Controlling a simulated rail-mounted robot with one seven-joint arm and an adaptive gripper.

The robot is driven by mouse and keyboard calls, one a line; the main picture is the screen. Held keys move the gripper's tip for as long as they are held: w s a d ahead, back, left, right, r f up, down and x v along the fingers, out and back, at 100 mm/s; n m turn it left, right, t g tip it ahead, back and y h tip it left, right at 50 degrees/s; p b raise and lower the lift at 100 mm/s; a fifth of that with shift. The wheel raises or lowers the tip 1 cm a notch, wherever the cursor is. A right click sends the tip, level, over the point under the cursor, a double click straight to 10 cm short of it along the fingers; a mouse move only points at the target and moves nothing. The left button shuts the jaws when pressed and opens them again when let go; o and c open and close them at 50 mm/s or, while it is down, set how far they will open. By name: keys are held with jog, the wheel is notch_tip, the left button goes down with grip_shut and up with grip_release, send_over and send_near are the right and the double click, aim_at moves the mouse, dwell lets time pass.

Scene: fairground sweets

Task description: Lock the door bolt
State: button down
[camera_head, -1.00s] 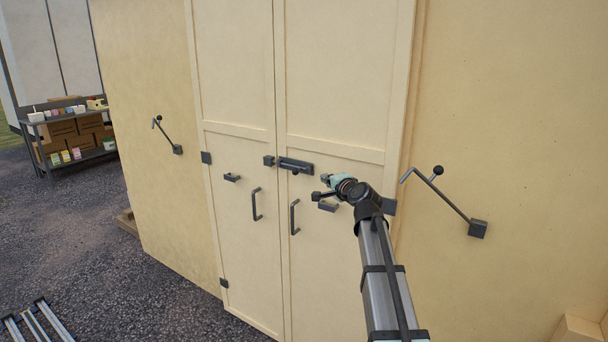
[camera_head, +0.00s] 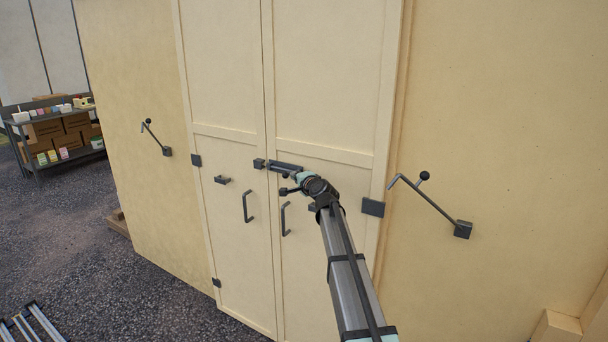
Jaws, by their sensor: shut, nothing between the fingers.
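The pale cream double door (camera_head: 228,100) is closed. The dark door bolt (camera_head: 290,166) is mounted across the right leaf near the middle seam, with a small round knob (camera_head: 286,175) under it. A dark keeper block (camera_head: 259,163) sits on the left leaf beside the bolt's left end. I cannot tell whether the bar reaches into the keeper. My gripper (camera_head: 284,191) is shut and empty, its tips just below the knob; contact cannot be made out. My wrist hides part of the right leaf behind it.
Two upright door handles, left (camera_head: 247,207) and right (camera_head: 285,219), are below the bolt. Cranked rods with ball ends are on the left wall (camera_head: 155,136) and right wall (camera_head: 430,199). A shelf with boxes (camera_head: 60,135) is far left. Open gravel lies at left.

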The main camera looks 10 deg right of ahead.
jog(key=shift+w+a+f, duration=0.1)
jog(key=shift+w+a, duration=0.15)
jog(key=shift+a, duration=0.1)
jog(key=w+a, duration=0.4)
dwell(0.3)
jog(key=shift+s, duration=0.1)
jog(key=shift+s+d+b, duration=0.25)
jog(key=shift+d+b, duration=0.05)
jog(key=shift+d, duration=0.1)
jog(key=d+b+v, duration=0.2)
jog(key=b+v, duration=0.1)
jog(key=v, duration=0.9)
jog(key=shift+r, duration=0.25)
